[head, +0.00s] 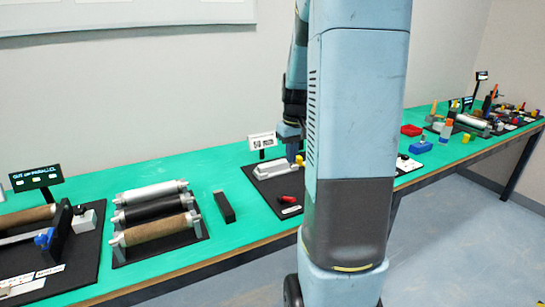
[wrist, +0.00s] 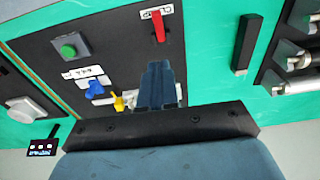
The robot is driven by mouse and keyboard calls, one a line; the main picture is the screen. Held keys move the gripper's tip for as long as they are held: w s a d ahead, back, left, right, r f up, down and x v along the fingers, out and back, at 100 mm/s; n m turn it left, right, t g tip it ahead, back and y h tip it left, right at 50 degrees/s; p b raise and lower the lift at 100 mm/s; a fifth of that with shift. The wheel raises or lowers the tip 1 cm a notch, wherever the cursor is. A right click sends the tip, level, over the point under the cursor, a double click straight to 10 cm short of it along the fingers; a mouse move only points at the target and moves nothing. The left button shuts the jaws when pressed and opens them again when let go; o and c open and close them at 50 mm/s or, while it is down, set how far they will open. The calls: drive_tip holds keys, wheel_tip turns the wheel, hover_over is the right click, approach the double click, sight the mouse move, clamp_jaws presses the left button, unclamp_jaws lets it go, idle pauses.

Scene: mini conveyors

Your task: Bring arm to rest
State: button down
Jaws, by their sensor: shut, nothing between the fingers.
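My arm (head: 355,110) stands large in the middle of the head view and hides part of the table behind it. My gripper (head: 291,153) shows partly at its left edge, low over a black board (head: 258,182). In the wrist view my gripper (wrist: 158,72) has its fingers together with nothing between them. It is over the same dark board (wrist: 120,40), between a red clamp handle (wrist: 159,26) and a yellow knob (wrist: 118,103). I cannot tell the exact gap between fingertips and board.
The green table (head: 240,215) runs along the wall. A roller stand (head: 155,212) and a black bar (head: 224,206) lie left of the board. A blue knob (wrist: 96,87), a green button (wrist: 68,50) and a small sign (head: 262,141) are close to the gripper.

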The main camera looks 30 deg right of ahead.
drive_tip(key=s+a+r+t, duration=0.1)
drive_tip(key=s+a+r, duration=0.2)
drive_tip(key=a+r, duration=0.25)
drive_tip(key=s+a+r+t, duration=0.1)
drive_tip(key=s+a+r, duration=0.3)
drive_tip(key=a, duration=0.3)
drive_tip(key=s+a+r+t, duration=0.2)
drive_tip(key=s+a+r, duration=0.1)
drive_tip(key=s+a, duration=0.5)
drive_tip(key=s, duration=0.3)
drive_tip(key=shift+s+a+r+n+t, duration=0.2)
drive_tip(key=shift+s+r+n+t, duration=0.1)
drive_tip(key=shift+s+r+n, duration=0.1)
